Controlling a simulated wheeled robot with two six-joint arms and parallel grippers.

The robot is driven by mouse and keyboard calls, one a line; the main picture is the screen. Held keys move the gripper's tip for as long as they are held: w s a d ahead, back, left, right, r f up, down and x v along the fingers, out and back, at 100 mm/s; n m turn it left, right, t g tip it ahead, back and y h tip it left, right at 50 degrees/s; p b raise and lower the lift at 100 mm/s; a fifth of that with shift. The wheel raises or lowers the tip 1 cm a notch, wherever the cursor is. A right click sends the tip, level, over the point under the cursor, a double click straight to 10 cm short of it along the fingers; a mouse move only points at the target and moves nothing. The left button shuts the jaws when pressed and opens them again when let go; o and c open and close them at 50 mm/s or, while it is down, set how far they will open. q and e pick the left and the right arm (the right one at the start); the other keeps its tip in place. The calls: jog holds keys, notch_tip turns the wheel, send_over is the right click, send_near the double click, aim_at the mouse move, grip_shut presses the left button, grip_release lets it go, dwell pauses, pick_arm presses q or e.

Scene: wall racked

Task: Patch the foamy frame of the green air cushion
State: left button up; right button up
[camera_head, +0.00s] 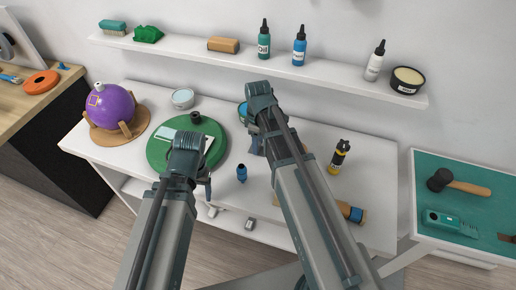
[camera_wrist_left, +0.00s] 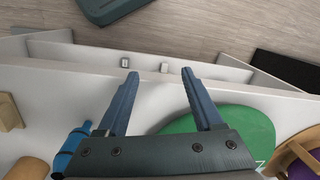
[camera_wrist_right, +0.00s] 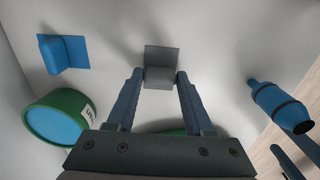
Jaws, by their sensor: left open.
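The green air cushion (camera_head: 160,152) is a round disc lying on the white table, with a dark knob (camera_head: 195,118) and a pale rectangular area (camera_head: 209,142) partly behind my left arm. My left gripper (camera_head: 206,188) is mostly hidden in the head view. In the left wrist view it is open and empty (camera_wrist_left: 160,75), beside the cushion (camera_wrist_left: 240,124). My right gripper (camera_wrist_right: 160,77) has its fingertips against both sides of a small grey tabbed piece (camera_wrist_right: 162,60). A blue tabbed piece (camera_wrist_right: 64,52) lies nearby. I cannot tell whether the grey piece touches the table.
A purple ball (camera_head: 118,108) sits on a wooden stand at left. A black-and-yellow bottle (camera_head: 339,157) stands right. A wall shelf (camera_head: 200,55) runs behind.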

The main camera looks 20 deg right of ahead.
grip_shut()
jog(key=shift+r, duration=0.15)
notch_tip(320, 180, up, 10)
jog(key=p, duration=1)
